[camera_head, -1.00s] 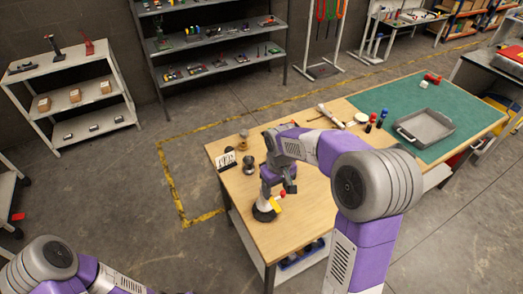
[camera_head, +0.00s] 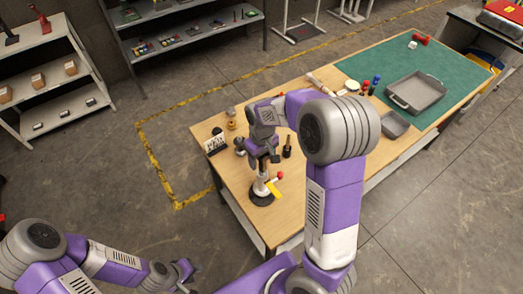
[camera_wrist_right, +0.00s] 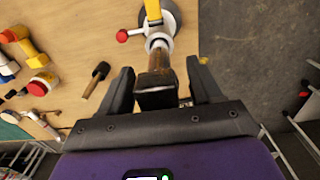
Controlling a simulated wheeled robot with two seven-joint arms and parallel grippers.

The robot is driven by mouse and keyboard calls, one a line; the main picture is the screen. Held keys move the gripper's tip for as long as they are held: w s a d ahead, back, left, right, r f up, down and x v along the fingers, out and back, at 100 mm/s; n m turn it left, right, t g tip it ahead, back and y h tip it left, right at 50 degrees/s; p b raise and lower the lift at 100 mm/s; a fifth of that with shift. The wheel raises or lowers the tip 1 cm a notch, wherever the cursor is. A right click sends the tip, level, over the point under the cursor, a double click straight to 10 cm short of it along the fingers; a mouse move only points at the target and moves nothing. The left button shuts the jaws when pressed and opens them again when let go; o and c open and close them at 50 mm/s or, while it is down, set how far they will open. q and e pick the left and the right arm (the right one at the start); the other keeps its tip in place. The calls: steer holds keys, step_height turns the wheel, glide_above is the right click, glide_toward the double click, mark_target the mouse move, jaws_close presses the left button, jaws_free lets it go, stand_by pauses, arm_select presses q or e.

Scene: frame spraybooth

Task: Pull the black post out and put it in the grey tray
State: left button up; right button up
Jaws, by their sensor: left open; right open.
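The black post (camera_wrist_right: 156,88) stands in a white collar (camera_wrist_right: 158,41) on a round black base (camera_wrist_right: 175,22), with a yellow lever and a red knob at its side. In the head view the stand's base (camera_head: 262,198) is near the table's front left edge, and the post (camera_head: 262,166) is partly hidden by my gripper. My right gripper (camera_wrist_right: 159,70) is open, its fingers on either side of the post's top; contact cannot be told. My left gripper (camera_head: 186,270) is open and empty, low and off the table. A large grey tray (camera_head: 428,103) lies on the green mat.
A smaller grey tray (camera_head: 396,125) sits beside the large one. Red and blue items (camera_head: 374,85) stand near the mat's left edge.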

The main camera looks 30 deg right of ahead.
steer(key=shift+f, duration=0.3)
steer(key=c, duration=1.1)
steer(key=o, duration=0.5)
steer(key=c, duration=0.5)
steer(key=shift+r, duration=0.1)
